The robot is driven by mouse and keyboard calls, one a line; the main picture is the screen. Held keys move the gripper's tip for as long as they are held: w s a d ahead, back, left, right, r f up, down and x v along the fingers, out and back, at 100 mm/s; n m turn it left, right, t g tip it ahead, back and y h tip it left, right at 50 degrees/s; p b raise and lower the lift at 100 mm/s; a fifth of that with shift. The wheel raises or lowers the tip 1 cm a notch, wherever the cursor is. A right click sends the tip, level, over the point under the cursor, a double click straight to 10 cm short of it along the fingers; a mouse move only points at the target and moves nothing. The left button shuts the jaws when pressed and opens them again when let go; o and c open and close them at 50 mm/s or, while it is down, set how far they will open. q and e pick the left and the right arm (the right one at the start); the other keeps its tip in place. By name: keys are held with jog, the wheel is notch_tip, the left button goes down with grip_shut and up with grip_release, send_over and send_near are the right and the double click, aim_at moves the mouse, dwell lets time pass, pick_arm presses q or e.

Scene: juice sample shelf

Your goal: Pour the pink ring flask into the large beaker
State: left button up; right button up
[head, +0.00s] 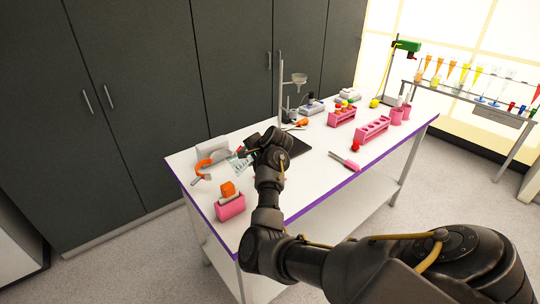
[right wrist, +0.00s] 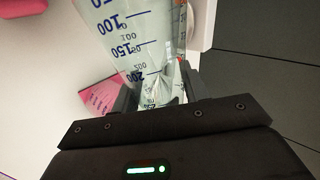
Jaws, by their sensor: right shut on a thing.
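My right gripper (head: 248,152) reaches over the left part of the white table, with the arm coming in from the lower right. In the right wrist view its fingers (right wrist: 155,95) are shut on a clear graduated flask (right wrist: 125,35), near its narrow end. No pink ring shows on the visible part. In the head view a clear piece with markings (head: 239,165) shows just below the gripper; I cannot tell which vessel it is. I cannot pick out the large beaker. My left gripper is not in view.
A pink box (head: 231,207) with an orange piece stands at the near left edge. Orange goggles or similar (head: 207,163) lie left of the gripper. A stand with a funnel (head: 299,79) rises behind. A pink rack (head: 372,130) and pink-handled tool (head: 346,162) are right.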

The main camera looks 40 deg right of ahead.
jog(key=shift+d+r+m+y, duration=0.3)
jog(key=shift+d+r+y, duration=0.1)
jog(key=shift+y, duration=0.1)
dwell(0.8)
jog(key=shift+r+m+y, duration=0.4)
jog(key=shift+r+y, duration=0.05)
jog(key=shift+y, duration=0.15)
dwell(2.5)
jog(key=shift+f+t+y+b, duration=0.15)
jog(key=shift+t+y+b, duration=0.15)
jog(key=shift+y+b, duration=0.1)
dwell(1.1)
jog(key=shift+r+h+p, duration=0.25)
jog(key=shift+h+p, duration=0.05)
jog(key=shift+p, duration=0.2)
jog(key=shift+s+d+f+n+h, duration=0.15)
jog(key=shift+f+n+h, duration=0.25)
jog(key=shift+f+h, duration=0.25)
jog(key=shift+a+h, duration=0.25)
jog(key=shift+h, duration=0.1)
jog(key=shift+r, duration=0.1)
